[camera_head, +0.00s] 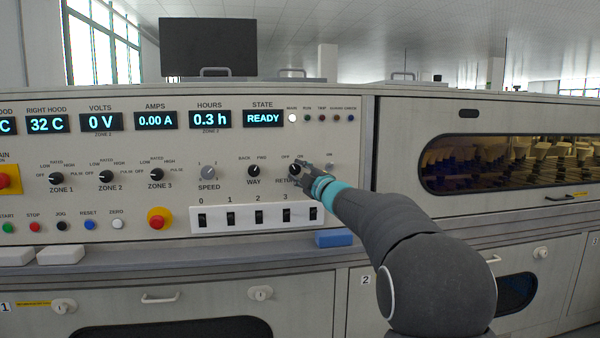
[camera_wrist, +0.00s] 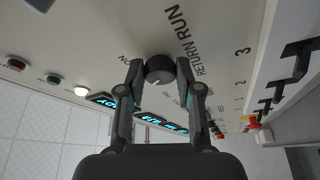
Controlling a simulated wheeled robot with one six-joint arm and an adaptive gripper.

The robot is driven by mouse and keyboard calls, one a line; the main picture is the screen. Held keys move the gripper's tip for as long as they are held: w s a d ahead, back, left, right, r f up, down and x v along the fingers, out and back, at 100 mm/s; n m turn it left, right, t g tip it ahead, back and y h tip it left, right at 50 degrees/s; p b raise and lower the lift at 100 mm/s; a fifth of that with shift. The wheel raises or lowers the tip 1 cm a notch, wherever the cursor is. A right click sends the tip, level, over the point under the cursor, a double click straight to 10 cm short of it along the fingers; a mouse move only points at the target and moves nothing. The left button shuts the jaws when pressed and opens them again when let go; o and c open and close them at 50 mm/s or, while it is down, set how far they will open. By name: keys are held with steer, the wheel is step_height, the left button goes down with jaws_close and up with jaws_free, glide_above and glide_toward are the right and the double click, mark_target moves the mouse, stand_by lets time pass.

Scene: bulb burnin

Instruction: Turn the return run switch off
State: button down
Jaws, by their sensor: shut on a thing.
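The return run switch is a dark round knob (camera_head: 294,167) on the control panel, with OFF and ON marked above it. In the head view my gripper (camera_head: 300,173) covers part of it and of its label. In the wrist view the knob (camera_wrist: 159,68) sits between my two fingertips (camera_wrist: 160,76), beside the words RETURN RUN. My gripper is shut on the knob. A short pale pointer line shows on the knob, but I cannot tell surely which mark it points at.
The WAY knob (camera_head: 254,171) is just left of my gripper. A row of black rocker switches (camera_head: 230,217) on a white strip lies below. A blue block (camera_head: 334,239) rests on the ledge. The STATE display (camera_head: 263,118) reads READY. An oven window (camera_head: 500,163) is to the right.

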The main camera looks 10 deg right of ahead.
steer(key=c, duration=0.8)
jaws_free()
steer(key=shift+o, duration=0.2)
steer(key=v, duration=1.2)
